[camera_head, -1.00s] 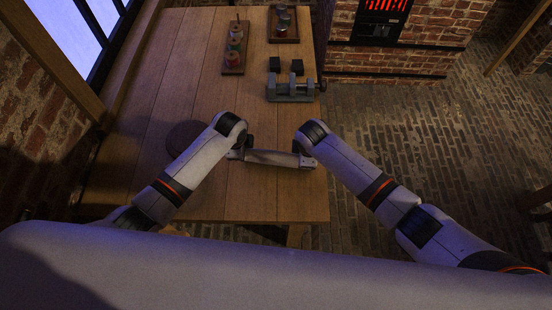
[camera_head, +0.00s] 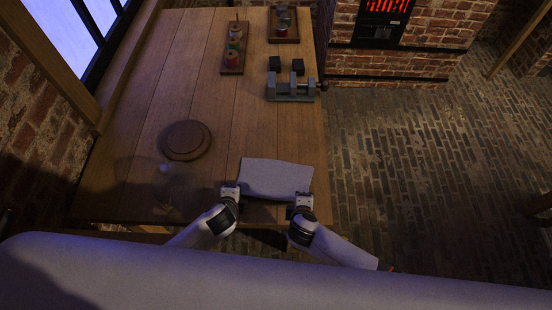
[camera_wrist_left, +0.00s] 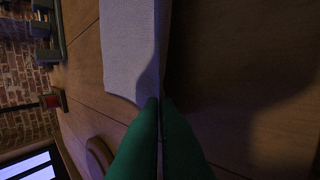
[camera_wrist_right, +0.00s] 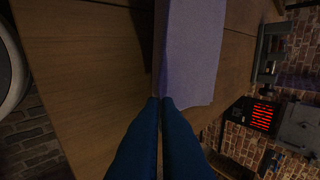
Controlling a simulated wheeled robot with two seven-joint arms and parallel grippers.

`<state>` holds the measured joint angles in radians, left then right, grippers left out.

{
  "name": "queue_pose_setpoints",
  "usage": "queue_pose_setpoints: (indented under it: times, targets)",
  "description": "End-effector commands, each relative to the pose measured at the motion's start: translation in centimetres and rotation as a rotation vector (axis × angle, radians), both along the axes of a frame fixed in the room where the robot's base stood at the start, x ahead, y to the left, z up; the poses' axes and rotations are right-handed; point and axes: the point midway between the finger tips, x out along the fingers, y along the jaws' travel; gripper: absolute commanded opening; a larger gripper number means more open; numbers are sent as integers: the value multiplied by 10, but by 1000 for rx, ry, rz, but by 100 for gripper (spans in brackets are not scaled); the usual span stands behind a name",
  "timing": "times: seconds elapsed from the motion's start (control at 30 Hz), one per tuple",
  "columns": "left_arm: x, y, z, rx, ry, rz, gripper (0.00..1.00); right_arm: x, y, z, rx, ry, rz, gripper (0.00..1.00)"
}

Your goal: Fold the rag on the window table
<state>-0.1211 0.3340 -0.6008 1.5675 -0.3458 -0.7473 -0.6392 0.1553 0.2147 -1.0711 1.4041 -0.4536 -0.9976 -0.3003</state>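The pale grey rag (camera_head: 275,177) lies spread near the front right of the wooden table in the head view. My left gripper (camera_head: 231,190) is at its near left corner and my right gripper (camera_head: 301,199) at its near right corner. In the left wrist view the green fingers (camera_wrist_left: 160,101) are closed together on the rag's edge (camera_wrist_left: 130,45). In the right wrist view the blue fingers (camera_wrist_right: 160,102) are likewise closed on the rag's edge (camera_wrist_right: 192,50). The bit of cloth between the fingertips is mostly hidden.
A round brown wooden disc (camera_head: 186,140) lies left of the rag, with a faint glassy thing (camera_head: 174,181) before it. A grey vise (camera_head: 291,90), black blocks (camera_head: 275,64) and wooden racks (camera_head: 233,62) stand farther back. The table's right edge is close to the rag.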

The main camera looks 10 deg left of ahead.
Motion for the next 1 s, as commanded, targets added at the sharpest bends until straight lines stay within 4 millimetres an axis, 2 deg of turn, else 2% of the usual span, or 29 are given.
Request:
queue_pose_setpoints:
  times: [0.07, 0.1, 0.33, 0.67, 0.87, 1.0]
  targets:
    - [0, 0, 0, 0, 1, 0, 0, 0, 0, 0, 0, 0, 0, 0]
    - [0, 0, 0, 1, 1, 1, 4, 0, 0, 0, 0, 1, 0, 4]
    - [0, 0, 0, 1, 2, 1, 40, 0, 0, 0, -1, 1, -1, 40]
    - [-1, 0, 3, 1, 2, 1, 40, -1, 0, 4, -1, 1, -1, 40]
    - [-13, 0, 31, 0, 1, -1, 40, -13, 0, 31, 1, 1, 0, 40]
    - [-28, 0, 48, 1, 4, -1, 40, -27, 0, 48, 1, 3, 1, 40]
